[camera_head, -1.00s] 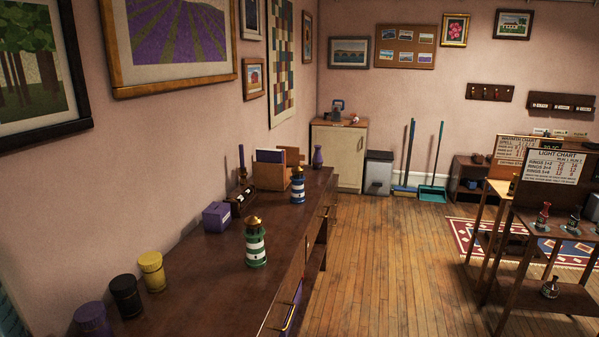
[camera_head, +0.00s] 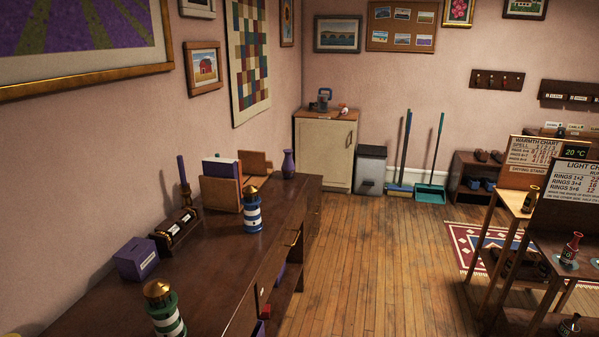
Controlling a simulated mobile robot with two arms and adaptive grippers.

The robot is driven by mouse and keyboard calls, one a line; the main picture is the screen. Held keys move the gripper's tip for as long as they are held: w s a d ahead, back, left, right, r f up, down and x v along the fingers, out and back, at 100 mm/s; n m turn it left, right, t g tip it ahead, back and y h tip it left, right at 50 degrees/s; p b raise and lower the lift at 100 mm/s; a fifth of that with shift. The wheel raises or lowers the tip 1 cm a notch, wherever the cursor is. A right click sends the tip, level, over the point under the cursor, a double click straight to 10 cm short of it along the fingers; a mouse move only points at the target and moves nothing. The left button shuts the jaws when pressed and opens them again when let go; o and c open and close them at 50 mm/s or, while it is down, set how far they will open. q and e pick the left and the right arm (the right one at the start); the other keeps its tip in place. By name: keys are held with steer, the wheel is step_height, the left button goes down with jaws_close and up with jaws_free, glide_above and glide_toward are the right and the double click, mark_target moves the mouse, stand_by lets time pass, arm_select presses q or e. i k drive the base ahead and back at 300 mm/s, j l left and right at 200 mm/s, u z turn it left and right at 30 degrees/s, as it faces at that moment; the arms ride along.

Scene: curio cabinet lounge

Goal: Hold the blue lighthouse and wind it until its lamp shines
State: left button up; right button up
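The blue lighthouse (camera_head: 252,211) stands upright on the long dark sideboard (camera_head: 215,268). It has blue and white bands and a gold cap, and I see no glow at its lamp. A green and white lighthouse (camera_head: 167,312) with a gold cap stands nearer to me on the same top, cut off by the lower edge of the picture. Neither of my grippers shows in the head view, and nothing is touching the blue lighthouse.
Near the blue lighthouse are a purple box (camera_head: 136,260), a candle in a holder (camera_head: 183,177), a wooden letter holder (camera_head: 221,190) and a purple vase (camera_head: 288,164). Stands with charts (camera_head: 530,170) are on the right. The wooden floor (camera_head: 385,260) between is clear.

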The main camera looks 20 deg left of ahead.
mark_target(250, 190)
steer(key=i+l+u, duration=0.2)
steer(key=i, duration=0.35)
steer(key=i+u, duration=0.25)
steer(key=i, duration=0.25)
steer(key=i+l+u, duration=0.2)
steer(key=i, duration=0.3)
steer(key=l, duration=0.1)
